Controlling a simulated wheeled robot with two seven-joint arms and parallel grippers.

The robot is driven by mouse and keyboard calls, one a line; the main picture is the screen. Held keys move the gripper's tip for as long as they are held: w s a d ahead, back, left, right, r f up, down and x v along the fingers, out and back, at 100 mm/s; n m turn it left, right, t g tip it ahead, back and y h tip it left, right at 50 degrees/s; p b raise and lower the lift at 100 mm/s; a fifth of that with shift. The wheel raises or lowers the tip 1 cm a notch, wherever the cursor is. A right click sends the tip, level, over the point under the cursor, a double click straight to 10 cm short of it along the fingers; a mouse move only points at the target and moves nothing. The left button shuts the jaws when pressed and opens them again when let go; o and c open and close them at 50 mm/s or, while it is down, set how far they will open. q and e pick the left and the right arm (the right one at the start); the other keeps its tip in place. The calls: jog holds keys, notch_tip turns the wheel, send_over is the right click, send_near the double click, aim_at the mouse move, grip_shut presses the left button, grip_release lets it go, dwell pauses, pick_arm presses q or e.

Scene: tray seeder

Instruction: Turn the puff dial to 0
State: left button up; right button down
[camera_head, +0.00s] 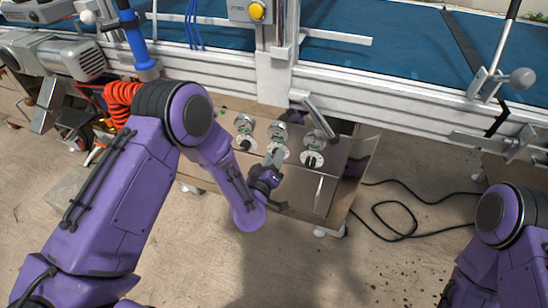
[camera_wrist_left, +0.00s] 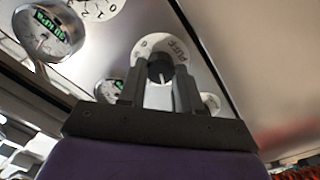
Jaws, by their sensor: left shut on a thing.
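The puff dial (camera_wrist_left: 180,52) is a pale round plate marked "PUFF" with a dark round knob (camera_wrist_left: 160,67) at its centre. In the wrist view a white pointer mark shows on the knob, pointing toward the bottom of the picture. The numbers around it are too small to read surely. My left gripper (camera_head: 275,158) is shut on the knob, one finger on each side of it. In the head view it meets the middle of three dials, and its finger covers part of that dial (camera_head: 285,153). My right gripper is out of view.
A left dial (camera_head: 245,144) and a right dial (camera_head: 311,160) sit close on either side. A slanted metal bar (camera_head: 320,118) and the machine's rail (camera_head: 400,107) are just behind. A black cable (camera_head: 395,232) lies on the floor.

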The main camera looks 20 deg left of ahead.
pick_arm(q)
jog(key=shift+f+n, duration=0.1)
jog(key=shift+n, duration=2.1)
jog(key=o, duration=1)
jog(key=shift+o, duration=0.2)
jog(key=shift+s, duration=0.1)
jog(key=s+p, duration=0.1)
jog(key=s, duration=0.9)
jog(key=shift+s+a+p, duration=0.2)
jog(key=shift+a+p, duration=0.05)
jog(key=shift+p, duration=0.05)
